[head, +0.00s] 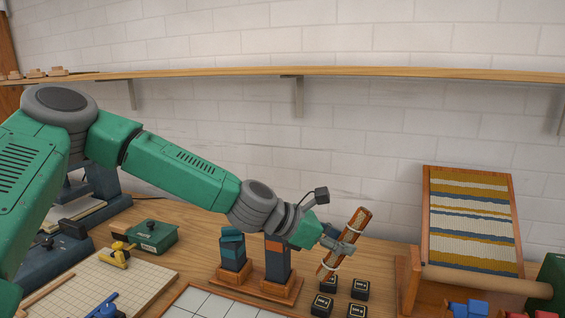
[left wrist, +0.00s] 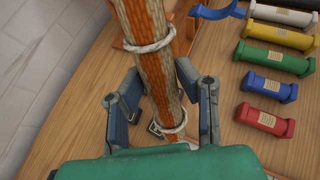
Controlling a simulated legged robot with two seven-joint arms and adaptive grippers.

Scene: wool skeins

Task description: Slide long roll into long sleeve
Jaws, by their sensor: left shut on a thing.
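A long rust-and-tan roll (head: 357,222), tied with pale cord, is held tilted in my left gripper (head: 339,241). In the left wrist view the roll (left wrist: 150,32) lies between the two fingers (left wrist: 158,104), with a cord loop above and below them. A tall dark blue upright holder with an orange band (head: 277,262) stands on a wooden base, left of the roll; it may be the long sleeve. A shorter teal upright piece (head: 232,252) stands left of it. The roll is apart from both. My right gripper is not in view.
Several small black labelled blocks (head: 360,289) stand below the roll. A wooden loom with striped cloth (head: 468,225) is at right. A green box (head: 152,236) and a gridded board (head: 95,282) are at left. Coloured labelled bars (left wrist: 264,118) lie right in the wrist view.

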